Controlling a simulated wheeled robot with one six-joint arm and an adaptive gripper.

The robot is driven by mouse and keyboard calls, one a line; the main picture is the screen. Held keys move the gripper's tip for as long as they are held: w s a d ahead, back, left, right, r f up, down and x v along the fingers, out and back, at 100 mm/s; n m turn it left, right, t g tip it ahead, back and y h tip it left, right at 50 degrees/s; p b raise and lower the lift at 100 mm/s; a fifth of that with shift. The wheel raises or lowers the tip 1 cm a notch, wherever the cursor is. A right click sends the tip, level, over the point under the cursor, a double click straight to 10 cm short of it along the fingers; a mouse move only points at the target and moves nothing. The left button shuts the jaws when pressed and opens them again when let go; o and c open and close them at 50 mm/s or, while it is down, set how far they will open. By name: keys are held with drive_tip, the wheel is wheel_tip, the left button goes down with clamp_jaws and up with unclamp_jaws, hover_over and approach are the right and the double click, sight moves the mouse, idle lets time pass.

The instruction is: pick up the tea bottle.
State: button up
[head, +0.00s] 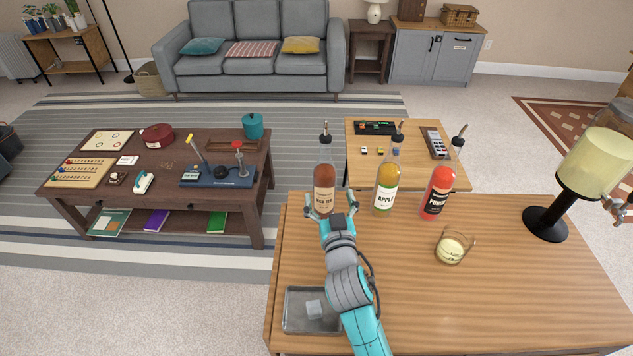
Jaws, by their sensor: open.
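The left finger overlaps the bottle's lower left edge in the picture. I cannot tell whether the fingers touch it. The bottle's base is partly hidden behind my gripper.
A yellow apple bottle (386,185) stands close right of my gripper, then a red bottle (437,192). A glass (453,247), a drink dispenser (590,165) and a metal tray (300,318) with a clear cube (314,308) share the table. The table's right front is clear.

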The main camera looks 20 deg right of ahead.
sight(326, 189)
drive_tip(key=w, duration=0.6)
drive_tip(key=shift+w+d+f, duration=0.25)
drive_tip(key=shift+d+f, duration=0.15)
drive_tip(key=c, duration=1.5)
drive_tip(key=shift+r, duration=0.1)
clamp_jaws()
drive_tip(key=shift+r, duration=0.1)
